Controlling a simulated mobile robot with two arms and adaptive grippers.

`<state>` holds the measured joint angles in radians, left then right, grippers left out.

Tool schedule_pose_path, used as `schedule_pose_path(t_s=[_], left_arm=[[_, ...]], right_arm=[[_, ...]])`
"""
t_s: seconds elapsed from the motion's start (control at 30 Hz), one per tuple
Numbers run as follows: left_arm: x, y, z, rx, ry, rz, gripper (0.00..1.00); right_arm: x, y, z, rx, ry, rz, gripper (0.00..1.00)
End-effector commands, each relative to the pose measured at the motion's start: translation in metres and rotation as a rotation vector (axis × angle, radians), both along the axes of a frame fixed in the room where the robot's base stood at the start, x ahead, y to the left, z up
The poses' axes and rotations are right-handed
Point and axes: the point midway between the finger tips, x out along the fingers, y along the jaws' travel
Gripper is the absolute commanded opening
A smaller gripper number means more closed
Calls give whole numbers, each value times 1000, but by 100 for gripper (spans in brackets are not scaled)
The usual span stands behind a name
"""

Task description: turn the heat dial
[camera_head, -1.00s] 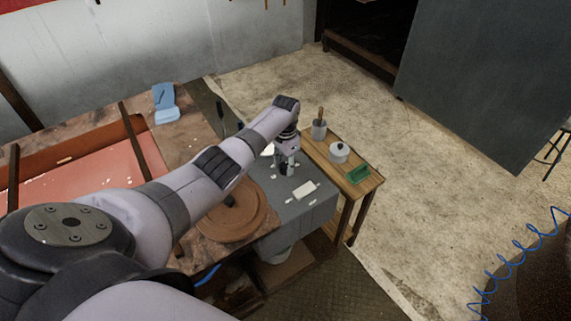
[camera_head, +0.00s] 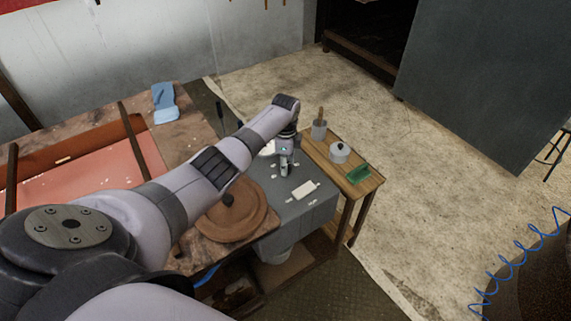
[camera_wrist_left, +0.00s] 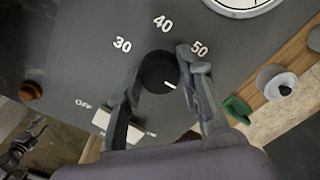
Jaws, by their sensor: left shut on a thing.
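The heat dial (camera_wrist_left: 160,70) is a round black knob on a dark grey panel (camera_wrist_left: 75,50), seen in the left wrist view. Printed marks 30, 40 and 50 curve around its upper side, and OFF is at its lower left. The dial's white line points to the lower right, below the 50. My left gripper (camera_wrist_left: 158,66) is shut on the dial, one finger on each side. In the head view my left gripper (camera_head: 284,170) reaches down onto the grey box (camera_head: 315,213) and the dial is hidden by it.
A round brown disc (camera_head: 225,222) lies under my left arm.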

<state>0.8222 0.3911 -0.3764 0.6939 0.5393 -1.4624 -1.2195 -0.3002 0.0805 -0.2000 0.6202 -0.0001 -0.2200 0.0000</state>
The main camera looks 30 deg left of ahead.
Motion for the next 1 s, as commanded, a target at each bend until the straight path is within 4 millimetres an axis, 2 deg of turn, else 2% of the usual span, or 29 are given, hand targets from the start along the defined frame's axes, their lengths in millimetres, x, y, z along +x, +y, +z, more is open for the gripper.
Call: schedule_pose_path(t_s=[0.63,0.67,0.93,1.0], left_arm=[[2,0,2,1,-6,-52,6],[2,0,2,1,-6,-52,35],[1,0,1,0,-3,-50,53],[1,0,1,0,-2,-50,54]], right_arm=[[0,0,-1,0,0,0,40],[0,0,-1,0,0,0,40],[0,0,-1,0,0,0,40],[0,0,-1,0,0,0,40]])
